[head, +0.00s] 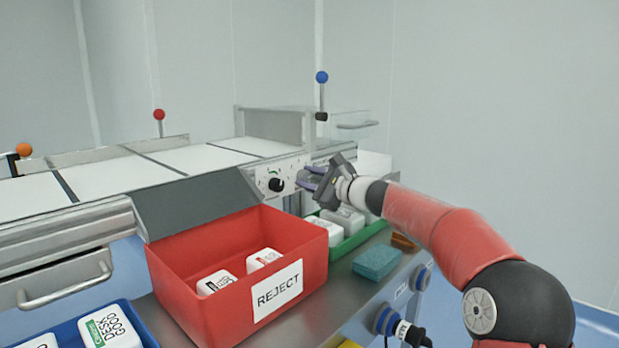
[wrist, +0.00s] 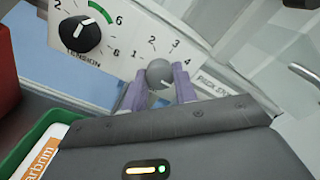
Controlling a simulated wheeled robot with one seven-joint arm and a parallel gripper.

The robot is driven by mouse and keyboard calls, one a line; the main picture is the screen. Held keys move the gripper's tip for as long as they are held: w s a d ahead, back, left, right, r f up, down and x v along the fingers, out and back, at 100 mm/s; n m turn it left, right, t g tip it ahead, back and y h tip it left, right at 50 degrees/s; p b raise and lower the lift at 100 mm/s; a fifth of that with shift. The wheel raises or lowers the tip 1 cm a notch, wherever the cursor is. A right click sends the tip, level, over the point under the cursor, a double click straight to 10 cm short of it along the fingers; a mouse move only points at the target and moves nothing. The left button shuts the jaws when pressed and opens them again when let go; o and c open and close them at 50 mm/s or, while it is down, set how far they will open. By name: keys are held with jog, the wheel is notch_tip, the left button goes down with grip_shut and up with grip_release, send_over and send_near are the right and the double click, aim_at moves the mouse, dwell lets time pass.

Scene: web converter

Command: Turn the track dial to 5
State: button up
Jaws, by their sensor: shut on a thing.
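The track dial (wrist: 158,72) appears in the wrist view as a round grey knob between the two purple fingertips of my gripper (wrist: 157,84). The gripper is shut on it. The printed numbers 1, 2, 3 and 4 fan around its upper side; 5 cannot be made out. A small light mark shows low on the knob, but I cannot read its setting surely. In the head view my gripper (head: 306,177) reaches the right part of the white control panel (head: 262,174), and the track dial cannot be made out there.
The black tension dial (wrist: 80,34) is left of the track dial. A red REJECT bin (head: 207,311) stands in front of the panel.

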jog(key=shift+f, duration=0.1)
jog(key=o, duration=1)
jog(key=b+v, duration=0.1)
jog(key=v, duration=0.7)
jog(key=shift+w, duration=0.1)
